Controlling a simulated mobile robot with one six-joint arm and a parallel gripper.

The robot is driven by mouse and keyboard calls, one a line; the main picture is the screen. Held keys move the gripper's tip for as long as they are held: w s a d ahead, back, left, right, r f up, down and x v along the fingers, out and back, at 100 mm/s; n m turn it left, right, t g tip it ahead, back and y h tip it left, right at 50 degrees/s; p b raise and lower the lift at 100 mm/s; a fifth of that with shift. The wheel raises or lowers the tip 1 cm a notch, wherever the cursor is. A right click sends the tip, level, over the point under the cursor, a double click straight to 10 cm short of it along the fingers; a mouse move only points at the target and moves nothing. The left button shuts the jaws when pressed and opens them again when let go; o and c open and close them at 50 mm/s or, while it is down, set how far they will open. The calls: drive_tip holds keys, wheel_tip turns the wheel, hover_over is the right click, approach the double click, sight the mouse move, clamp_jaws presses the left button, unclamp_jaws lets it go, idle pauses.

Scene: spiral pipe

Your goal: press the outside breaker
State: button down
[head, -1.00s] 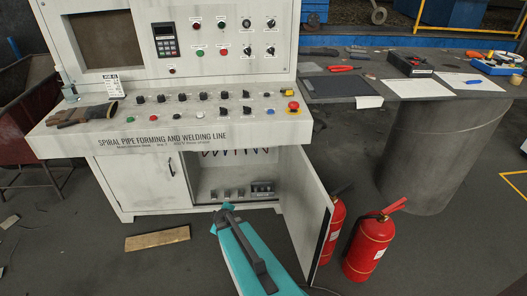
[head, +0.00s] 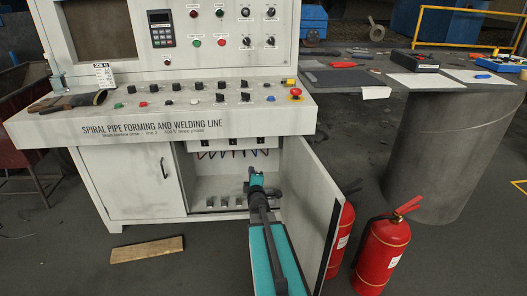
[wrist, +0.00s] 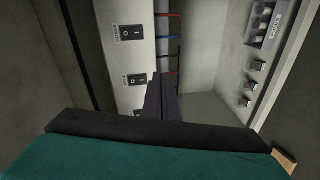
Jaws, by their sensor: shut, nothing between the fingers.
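Inside the open lower cabinet, black rocker breakers sit in a row on a pale panel. In the head view they show small under the desk's edge: a left one (head: 208,143), a middle one (head: 233,141) and a right one (head: 260,140). In the wrist view, which is turned sideways, the top breaker (wrist: 131,32) and the middle breaker (wrist: 135,80) are clear. The lowest breaker (wrist: 138,113) is partly hidden by my fingers. My gripper (wrist: 158,78) is shut and empty, pointing into the cabinet; contact cannot be told.
The open cabinet door (head: 318,215) stands close on my arm's right. Red and blue wires (wrist: 172,40) hang from the panel. A grey block (wrist: 268,22) and several small terminals (wrist: 252,85) sit in the cabinet. A fire extinguisher (head: 382,250) stands right of the door.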

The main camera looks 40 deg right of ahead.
drive_tip(key=s+d+r+n+t+h+b, duration=0.1)
drive_tip(key=s+d+r+h+b, duration=0.1)
drive_tip(key=d+r+b, duration=0.2)
drive_tip(key=shift+s+d+t, duration=0.3)
drive_tip(key=shift+s+d, duration=0.05)
drive_tip(key=shift+d, duration=0.55)
drive_tip(key=shift+w+d, duration=0.1)
drive_tip(key=shift+w, duration=0.05)
drive_tip(key=b, duration=0.2)
approach(263, 142)
drive_tip(key=shift+w+d+r, duration=0.7)
drive_tip(key=shift+w+r, duration=0.55)
drive_tip(key=shift+r, duration=0.2)
drive_tip(key=shift+b+x, duration=0.6)
drive_tip(key=shift+x, duration=0.85)
drive_tip(key=shift+w+d+r, duration=0.1)
drive_tip(key=shift+w+r, duration=0.05)
drive_tip(key=shift+r, duration=0.05)
